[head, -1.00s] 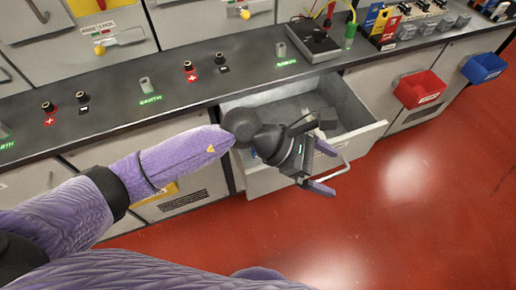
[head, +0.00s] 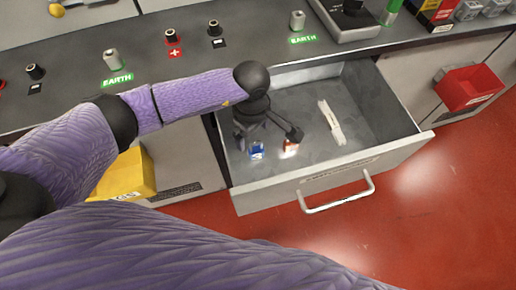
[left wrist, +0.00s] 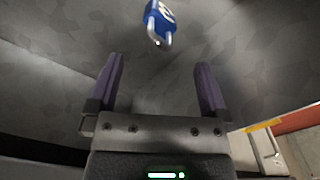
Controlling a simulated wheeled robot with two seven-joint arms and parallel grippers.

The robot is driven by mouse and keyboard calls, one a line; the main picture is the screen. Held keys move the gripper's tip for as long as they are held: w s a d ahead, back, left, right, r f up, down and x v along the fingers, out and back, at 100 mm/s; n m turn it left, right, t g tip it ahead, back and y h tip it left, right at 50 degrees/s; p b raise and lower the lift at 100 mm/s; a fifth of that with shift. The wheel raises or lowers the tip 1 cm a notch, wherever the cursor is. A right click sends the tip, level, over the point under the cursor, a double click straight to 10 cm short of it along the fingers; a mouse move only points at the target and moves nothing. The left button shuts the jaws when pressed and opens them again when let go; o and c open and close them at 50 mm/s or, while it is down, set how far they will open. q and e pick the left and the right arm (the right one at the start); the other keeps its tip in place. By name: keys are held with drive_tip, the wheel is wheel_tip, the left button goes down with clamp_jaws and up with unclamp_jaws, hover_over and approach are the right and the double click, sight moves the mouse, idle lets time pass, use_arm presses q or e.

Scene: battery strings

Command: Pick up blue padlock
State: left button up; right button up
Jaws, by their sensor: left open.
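The blue padlock (head: 257,150) lies on the floor of the open drawer (head: 325,172), near its front left. In the left wrist view the padlock (left wrist: 158,18) is at the top middle, its metal shackle toward me. My left gripper reaches down into the drawer beside and behind the padlock; its fingers are mostly hidden by the wrist in the head view. In the left wrist view the gripper (left wrist: 157,78) is open and empty, with the padlock ahead of the fingertips, apart from them. My right gripper is not in view.
A red padlock (head: 290,147) lies just right of the blue one, and a white elongated item (head: 331,122) lies farther right in the drawer. The drawer walls surround my gripper.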

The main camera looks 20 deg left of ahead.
sight(254, 148)
use_arm(q)
wheel_tip(254, 148, down, 7)
drive_tip(key=b, duration=0.2)
drive_tip(key=shift+s+d+b, duration=0.1)
drive_tip(key=shift+d+b, duration=0.05)
drive_tip(key=shift+b, duration=0.15)
drive_tip(key=shift+f, duration=0.15)
drive_tip(key=shift+c, duration=0.2)
drive_tip(key=c, duration=1.2)
clamp_jaws()
drive_tip(key=shift+r, duration=0.55)
wheel_tip(254, 148, up, 8)
drive_tip(key=p, duration=0.4)
drive_tip(key=shift+r, duration=0.6)
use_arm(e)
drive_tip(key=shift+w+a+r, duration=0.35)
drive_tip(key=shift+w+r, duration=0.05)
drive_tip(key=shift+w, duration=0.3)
